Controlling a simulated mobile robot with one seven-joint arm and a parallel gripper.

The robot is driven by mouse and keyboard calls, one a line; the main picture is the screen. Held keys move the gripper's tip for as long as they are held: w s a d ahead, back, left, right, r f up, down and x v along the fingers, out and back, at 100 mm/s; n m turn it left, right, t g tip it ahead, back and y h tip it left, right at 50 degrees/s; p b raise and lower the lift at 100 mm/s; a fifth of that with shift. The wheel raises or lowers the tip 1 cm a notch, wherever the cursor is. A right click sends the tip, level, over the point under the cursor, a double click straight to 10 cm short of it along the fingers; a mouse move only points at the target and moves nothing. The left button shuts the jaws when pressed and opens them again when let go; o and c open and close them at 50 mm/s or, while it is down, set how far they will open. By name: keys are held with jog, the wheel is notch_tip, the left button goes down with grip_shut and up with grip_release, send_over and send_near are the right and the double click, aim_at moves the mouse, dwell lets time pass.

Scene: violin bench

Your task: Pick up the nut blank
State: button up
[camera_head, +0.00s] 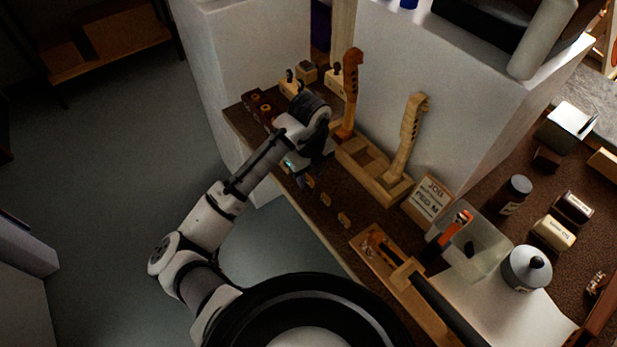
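My arm reaches over the left part of the brown bench (322,214), and my gripper (300,178) points down close to the bench's front edge. Its fingers are small and dark here, so I cannot tell whether they are open or shut. Two small tan pieces, one nearer the gripper (326,199) and one farther right (344,220), lie on the bench along the front edge. I cannot tell which small piece is the nut blank. My gripper hides part of the bench beneath it.
A wooden rack (372,168) holding upright scroll necks stands behind the gripper, against a white wall block. A sign (427,198) leans right of it. A wooden tray (398,275), a clear bin (481,248) and a lidded pot (527,268) stand farther right. Small blocks stand at the far left.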

grip_shut()
dwell(0.4)
